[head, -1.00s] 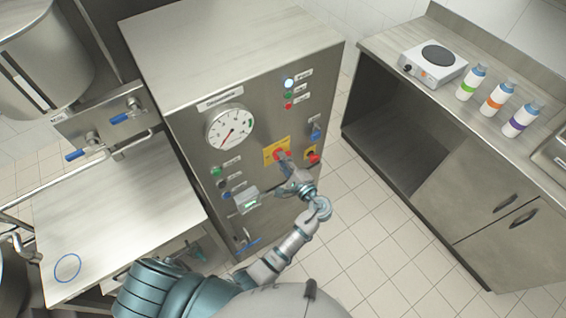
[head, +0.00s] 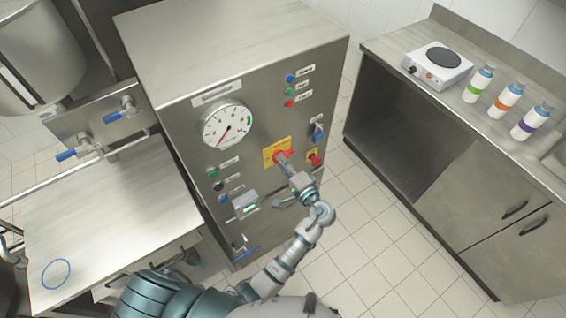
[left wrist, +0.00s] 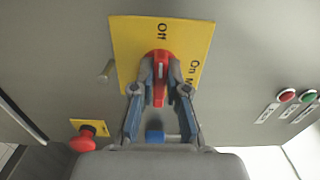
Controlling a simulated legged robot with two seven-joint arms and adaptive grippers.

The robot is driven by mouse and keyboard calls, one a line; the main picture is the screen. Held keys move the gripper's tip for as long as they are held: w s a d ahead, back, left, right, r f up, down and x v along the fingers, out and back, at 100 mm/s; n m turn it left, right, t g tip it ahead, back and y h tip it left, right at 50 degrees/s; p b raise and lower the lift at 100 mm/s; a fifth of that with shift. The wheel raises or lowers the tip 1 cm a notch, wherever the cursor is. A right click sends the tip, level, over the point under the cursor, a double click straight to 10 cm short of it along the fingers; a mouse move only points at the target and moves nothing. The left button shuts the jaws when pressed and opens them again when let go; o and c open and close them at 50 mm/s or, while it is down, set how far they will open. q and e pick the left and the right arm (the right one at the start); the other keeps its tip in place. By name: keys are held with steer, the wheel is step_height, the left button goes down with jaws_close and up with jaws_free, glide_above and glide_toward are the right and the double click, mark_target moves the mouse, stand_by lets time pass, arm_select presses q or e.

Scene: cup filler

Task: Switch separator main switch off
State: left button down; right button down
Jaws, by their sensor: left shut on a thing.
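The separator main switch is a red rotary knob on a yellow plate (head: 268,153) on the front of the steel cabinet. My left gripper (head: 284,159) is at the knob, covering much of it in the head view. In the left wrist view, the gripper (left wrist: 159,92) has its two fingers closed on either side of the red knob (left wrist: 159,62). The knob's bar lies nearly upright in that picture, in line with the "Off" label above it. The "On" label is on the right of the yellow plate (left wrist: 125,40). My right gripper is not in view.
A red emergency button (head: 316,161) sits right of the switch, and it shows in the left wrist view (left wrist: 82,143). A gauge (head: 227,125), a blue lamp (head: 290,78) and small buttons share the panel. A counter with a hotplate (head: 437,66) stands to the right.

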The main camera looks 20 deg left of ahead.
arm_select(q)
steer(key=c, duration=1.2)
jaws_free()
steer(key=shift+w+f, duration=0.1)
steer(key=shift+w, duration=0.05)
steer(key=v, duration=0.7)
steer(key=shift+d, duration=0.25)
